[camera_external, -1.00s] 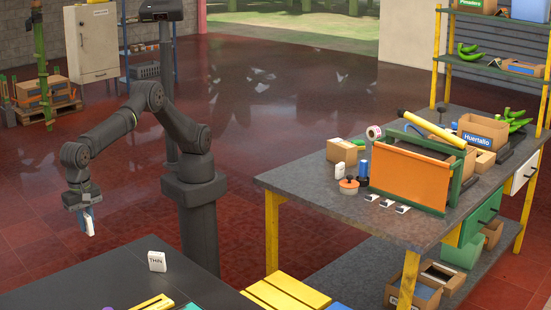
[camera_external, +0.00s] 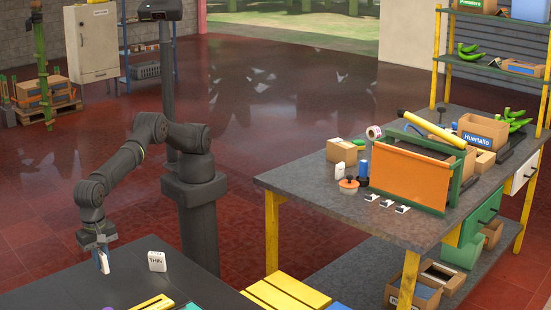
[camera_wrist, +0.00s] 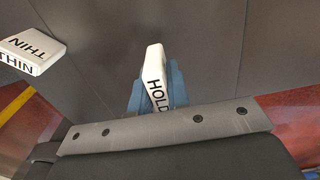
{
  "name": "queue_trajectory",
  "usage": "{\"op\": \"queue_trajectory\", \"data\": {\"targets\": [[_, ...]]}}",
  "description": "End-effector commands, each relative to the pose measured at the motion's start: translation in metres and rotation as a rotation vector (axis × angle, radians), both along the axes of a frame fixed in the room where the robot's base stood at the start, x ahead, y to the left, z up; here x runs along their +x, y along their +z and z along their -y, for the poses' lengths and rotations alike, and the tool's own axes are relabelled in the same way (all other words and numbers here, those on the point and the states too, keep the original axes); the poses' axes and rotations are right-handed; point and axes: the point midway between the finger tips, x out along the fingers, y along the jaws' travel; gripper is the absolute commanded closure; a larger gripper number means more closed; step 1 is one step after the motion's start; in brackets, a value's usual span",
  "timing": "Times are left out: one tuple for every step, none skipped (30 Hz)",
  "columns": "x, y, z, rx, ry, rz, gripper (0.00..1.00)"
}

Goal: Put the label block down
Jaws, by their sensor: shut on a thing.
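A white label block marked HOLD (camera_wrist: 155,82) is between the blue fingers of my gripper (camera_wrist: 157,95) in the wrist view. In the external view, my gripper (camera_external: 101,258) points down over the far left part of the dark table, with the white block (camera_external: 104,262) showing between its fingers. I cannot tell whether the block touches the tabletop.
The dark tabletop (camera_external: 85,283) is clear around the gripper. A yellow item (camera_external: 152,303) lies at its front edge, and yellow slats (camera_external: 287,294) are to the right. A grey workbench (camera_external: 300,180) with boxes and an orange panel stands farther right.

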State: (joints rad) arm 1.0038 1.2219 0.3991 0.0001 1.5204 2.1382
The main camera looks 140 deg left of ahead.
Motion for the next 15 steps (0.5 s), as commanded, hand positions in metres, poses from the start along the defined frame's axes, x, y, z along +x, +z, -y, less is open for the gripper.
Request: {"op": "queue_trajectory", "data": {"targets": [[0.0,-0.008,0.0,0.003,0.0,-0.002,1.0],[0.0,-0.012,0.0,0.002,0.0,-0.001,1.0],[-0.001,-0.018,0.0,0.003,0.0,-0.002,1.0],[-0.001,-0.023,-0.001,0.003,0.0,-0.002,1.0],[-0.001,-0.027,0.0,0.002,0.0,-0.001,1.0],[0.0,-0.031,0.0,0.001,0.0,-0.001,1.0],[0.0,-0.033,0.0,0.001,0.0,-0.001,1.0],[0.0,-0.034,0.0,0.0,0.0,0.0,1.0],[0.0,-0.034,0.0,0.0,0.0,0.0,1.0],[0.0,-0.034,0.0,0.0,0.0,0.0,1.0],[0.0,-0.034,0.0,0.0,0.0,0.0,1.0],[0.0,-0.034,0.0,0.0,0.0,0.0,1.0],[0.0,-0.034,0.0,0.0,0.0,0.0,1.0],[0.0,-0.034,0.0,0.0,0.0,0.0,1.0],[-0.001,-0.034,0.0,0.0,0.0,0.0,1.0]]}}
